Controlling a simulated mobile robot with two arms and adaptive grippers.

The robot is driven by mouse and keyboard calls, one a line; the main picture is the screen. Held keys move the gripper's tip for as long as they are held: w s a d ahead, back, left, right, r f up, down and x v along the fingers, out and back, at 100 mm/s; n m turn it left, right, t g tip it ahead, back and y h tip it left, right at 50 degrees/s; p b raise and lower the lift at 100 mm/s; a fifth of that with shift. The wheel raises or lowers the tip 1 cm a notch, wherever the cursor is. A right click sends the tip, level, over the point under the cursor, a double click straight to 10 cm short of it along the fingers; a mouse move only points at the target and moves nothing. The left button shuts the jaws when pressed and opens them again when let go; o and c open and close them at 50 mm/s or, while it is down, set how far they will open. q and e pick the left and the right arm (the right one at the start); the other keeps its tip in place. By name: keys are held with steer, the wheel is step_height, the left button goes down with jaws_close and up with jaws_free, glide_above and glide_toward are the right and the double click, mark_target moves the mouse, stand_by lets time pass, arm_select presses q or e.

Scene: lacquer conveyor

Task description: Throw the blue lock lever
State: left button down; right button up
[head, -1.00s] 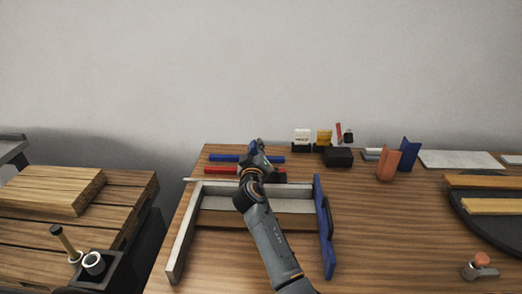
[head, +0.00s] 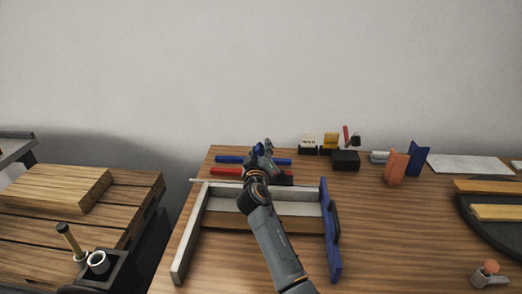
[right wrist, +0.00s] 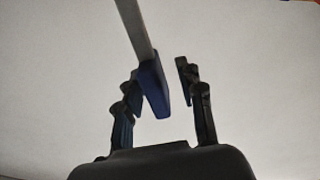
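The blue lock lever shows in the right wrist view as a pale grey bar (right wrist: 137,22) ending in a dark blue grip (right wrist: 153,88). The grip lies between the fingers of my right gripper (right wrist: 162,90), close to the left finger, with a clear gap to the right finger. I cannot tell whether the left finger touches it. In the head view my right gripper (head: 264,149) is over the back of the frame on the bench, with a small blue part at its tip. My left gripper is not in view.
A blue bar (head: 229,159) and a red bar (head: 227,171) lie behind the pale frame (head: 188,240). A blue panel (head: 331,235) stands at the frame's right side. Orange (head: 396,167) and blue (head: 418,159) upright pieces stand farther right.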

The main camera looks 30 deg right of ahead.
steer(key=shift+s, duration=0.1)
steer(key=v, duration=1.2)
